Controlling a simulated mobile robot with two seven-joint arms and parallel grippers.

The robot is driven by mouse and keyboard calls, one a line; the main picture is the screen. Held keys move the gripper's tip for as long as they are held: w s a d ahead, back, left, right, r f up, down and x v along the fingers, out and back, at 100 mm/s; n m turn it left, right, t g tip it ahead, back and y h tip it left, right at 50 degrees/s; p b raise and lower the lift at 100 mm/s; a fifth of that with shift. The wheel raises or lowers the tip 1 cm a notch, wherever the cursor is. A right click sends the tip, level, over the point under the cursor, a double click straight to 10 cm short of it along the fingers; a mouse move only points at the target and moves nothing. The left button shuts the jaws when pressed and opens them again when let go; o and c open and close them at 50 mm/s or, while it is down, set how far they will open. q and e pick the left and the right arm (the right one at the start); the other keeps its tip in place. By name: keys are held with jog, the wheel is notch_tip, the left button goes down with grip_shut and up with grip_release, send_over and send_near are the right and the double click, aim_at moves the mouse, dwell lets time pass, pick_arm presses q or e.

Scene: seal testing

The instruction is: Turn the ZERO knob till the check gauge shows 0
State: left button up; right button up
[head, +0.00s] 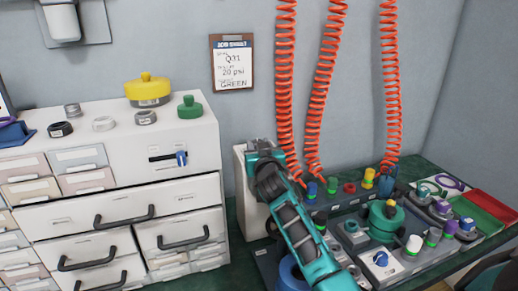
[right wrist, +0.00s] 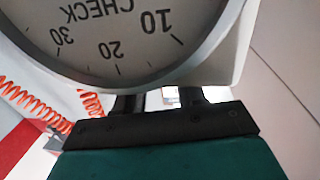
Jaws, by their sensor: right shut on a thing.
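The check gauge (right wrist: 110,35) fills the top of the right wrist view, upside down. Its white dial shows CHECK and the numbers 10, 20 and 30; the 0 mark and the needle are out of frame or cannot be made out. In the head view its pale housing (head: 241,168) stands behind my right arm, its dial not readable. My right gripper (head: 262,148) is at the housing's top. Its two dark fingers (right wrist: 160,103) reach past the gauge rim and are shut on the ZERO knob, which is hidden. My left gripper is not in view.
A white drawer cabinet (head: 125,205) stands left of the gauge. A bench with a green-topped fixture (head: 385,218), caps and a red tray (head: 492,207) lies right. Orange coiled hoses (head: 325,85) hang behind. A clipboard (head: 233,62) is on the wall.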

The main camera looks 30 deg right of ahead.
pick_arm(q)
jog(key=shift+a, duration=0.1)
pick_arm(e)
jog(key=o, duration=1.1)
jog(key=shift+c, duration=0.2)
jog(key=shift+s+a, duration=0.1)
jog(key=shift+s, duration=0.1)
pick_arm(q)
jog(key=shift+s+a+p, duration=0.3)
jog(key=shift+p, duration=0.35)
pick_arm(e)
jog(key=v, duration=1.2)
jog(key=shift+s, duration=0.25)
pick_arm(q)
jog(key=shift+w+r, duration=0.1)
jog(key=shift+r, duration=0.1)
pick_arm(e)
jog(key=shift+a, duration=0.15)
